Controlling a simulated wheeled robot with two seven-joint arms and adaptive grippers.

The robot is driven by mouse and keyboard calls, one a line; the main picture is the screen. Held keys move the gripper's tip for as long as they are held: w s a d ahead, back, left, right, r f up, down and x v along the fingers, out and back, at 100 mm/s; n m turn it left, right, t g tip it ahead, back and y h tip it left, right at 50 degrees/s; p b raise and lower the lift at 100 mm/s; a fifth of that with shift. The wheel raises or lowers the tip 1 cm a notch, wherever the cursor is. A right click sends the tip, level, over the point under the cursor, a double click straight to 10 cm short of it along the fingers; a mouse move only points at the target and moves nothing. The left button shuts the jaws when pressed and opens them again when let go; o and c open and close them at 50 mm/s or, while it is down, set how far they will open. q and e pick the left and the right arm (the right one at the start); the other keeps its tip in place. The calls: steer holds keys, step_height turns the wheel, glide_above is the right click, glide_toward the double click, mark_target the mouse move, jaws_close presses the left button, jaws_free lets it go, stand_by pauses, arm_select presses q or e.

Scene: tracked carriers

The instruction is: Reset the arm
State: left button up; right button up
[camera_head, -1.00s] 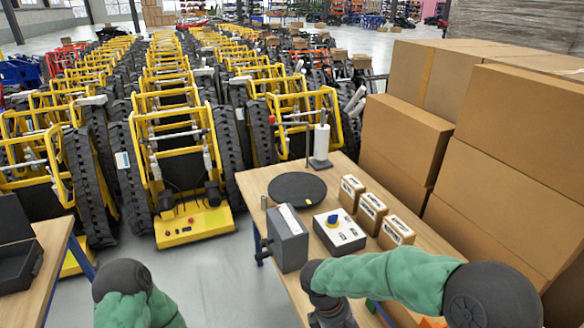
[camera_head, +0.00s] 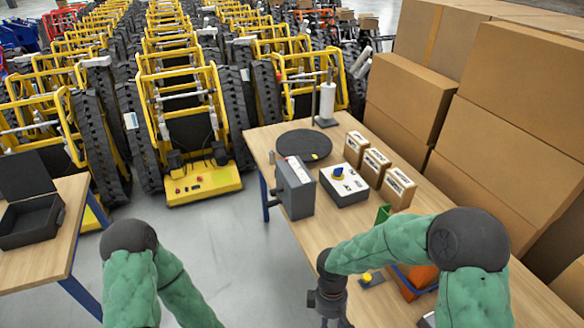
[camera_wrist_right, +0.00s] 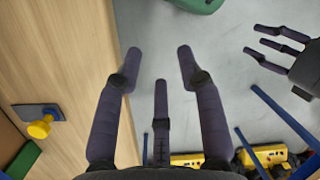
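My right arm (camera_head: 390,243) reaches over the table at the right of the head view, with its wrist bent down and its fingers cut off by the lower edge. In the right wrist view my right gripper (camera_wrist_right: 160,62) has its three fingers spread, with nothing between them, beside the table edge over the grey floor. My left arm (camera_head: 150,275) is at the lower left of the head view, its hand out of that frame. My left gripper (camera_wrist_right: 256,45) shows at the right of the wrist view, fingers apart and empty.
The wooden table (camera_head: 262,150) holds a grey box (camera_head: 295,188), white switch box (camera_head: 344,184), black disc (camera_head: 304,145), several small cartons (camera_head: 376,167) and an orange bin (camera_head: 418,282). Large cardboard boxes (camera_head: 500,150) stand right. Yellow tracked carriers (camera_head: 203,185) fill the back. A black case (camera_head: 30,225) sits left.

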steer(key=s+f+m+t+y, duration=0.3)
steer(key=s+f+m, duration=0.4)
steer(key=f+m, duration=0.6)
step_height(320, 180, down, 2)
steer(key=shift+s+a+f+y, duration=0.2)
steer(key=shift+a+y, duration=0.15)
steer(key=shift+y, duration=0.45)
stand_by(0.5)
